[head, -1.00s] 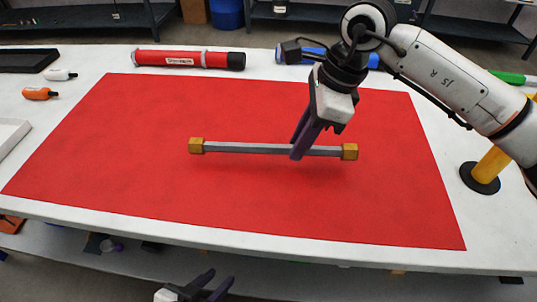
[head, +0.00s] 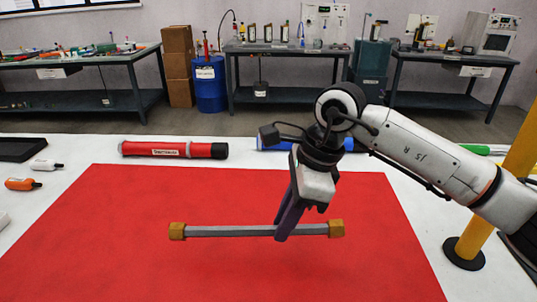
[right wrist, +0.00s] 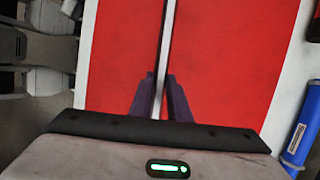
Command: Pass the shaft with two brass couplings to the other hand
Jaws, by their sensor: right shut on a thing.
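The shaft (head: 236,231) is a grey bar with a brass coupling at each end, the left one (head: 177,231) and the right one (head: 336,229). It lies level across the head view, over the red mat (head: 110,262). My right gripper (head: 281,236) is shut on the shaft, right of its middle. In the right wrist view the shaft (right wrist: 163,45) runs up between the two dark fingers (right wrist: 161,100); its couplings are out of that view. My left gripper is not in view now.
A red tube (head: 172,150) lies at the back left of the white table, and a blue tube (head: 272,145) behind my right arm. An orange bottle (head: 20,184) and a white bottle (head: 45,164) lie at the left. A yellow post (head: 488,205) stands at the right.

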